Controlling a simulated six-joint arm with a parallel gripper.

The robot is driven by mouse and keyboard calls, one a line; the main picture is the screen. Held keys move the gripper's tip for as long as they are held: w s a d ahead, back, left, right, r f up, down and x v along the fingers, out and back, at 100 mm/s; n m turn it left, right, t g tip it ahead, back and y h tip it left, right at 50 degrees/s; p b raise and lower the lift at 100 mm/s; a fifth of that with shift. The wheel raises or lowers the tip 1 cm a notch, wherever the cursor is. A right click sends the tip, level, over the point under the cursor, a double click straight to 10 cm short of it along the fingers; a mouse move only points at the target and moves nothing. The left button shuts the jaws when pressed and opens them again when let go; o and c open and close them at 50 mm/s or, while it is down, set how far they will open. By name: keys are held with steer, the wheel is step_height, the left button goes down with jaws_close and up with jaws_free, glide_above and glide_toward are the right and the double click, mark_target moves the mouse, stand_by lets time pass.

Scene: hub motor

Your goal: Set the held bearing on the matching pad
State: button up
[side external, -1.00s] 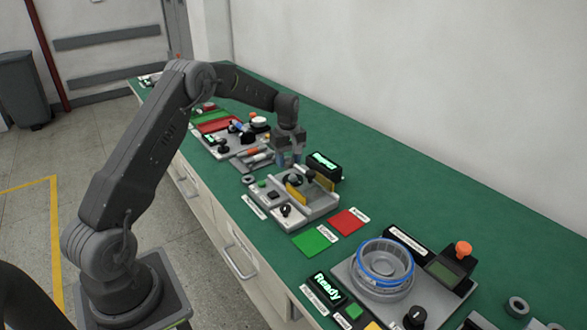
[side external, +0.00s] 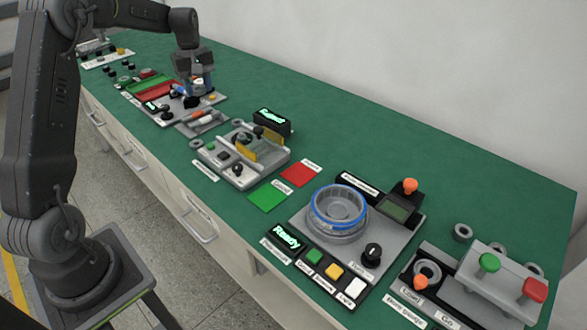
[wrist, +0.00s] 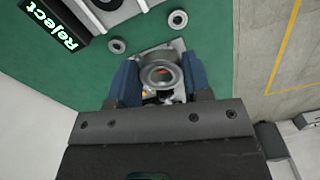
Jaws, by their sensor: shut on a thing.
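My gripper (side external: 198,88) is shut on a grey ring-shaped bearing (wrist: 160,76), held between its blue fingers in the wrist view. In the side view the gripper hangs over the far part of the bench, beyond the testing fixture (side external: 228,172); the bearing is too small to make out there. A green pad (side external: 268,197) and a red pad (side external: 301,174) lie flat and bare on the bench, on the near side of the fixture, each with a small label too small to read. The fixture's display (wrist: 50,27) reads "Reject" in the wrist view.
Loose rings (wrist: 117,46) lie by the fixture. A far station with knobs (side external: 190,103) and red and green trays (side external: 158,92) is near the gripper. A hub station (side external: 340,215) with a "Ready" display and a press block (side external: 495,285) stand nearer. The bench's back strip is clear.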

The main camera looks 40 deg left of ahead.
steer(key=w+d+m, duration=0.4)
steer(key=d, duration=0.3)
steer(key=w+d+m, duration=0.4)
steer(key=d, duration=0.4)
steer(key=m, duration=0.6)
glide_above(297, 175)
step_height(297, 175, down, 16)
steer(key=shift+r, duration=0.1)
steer(key=shift+w+f, duration=0.1)
steer(key=shift+f, duration=2)
steer(key=shift+f, duration=0.1)
steer(key=o, duration=1)
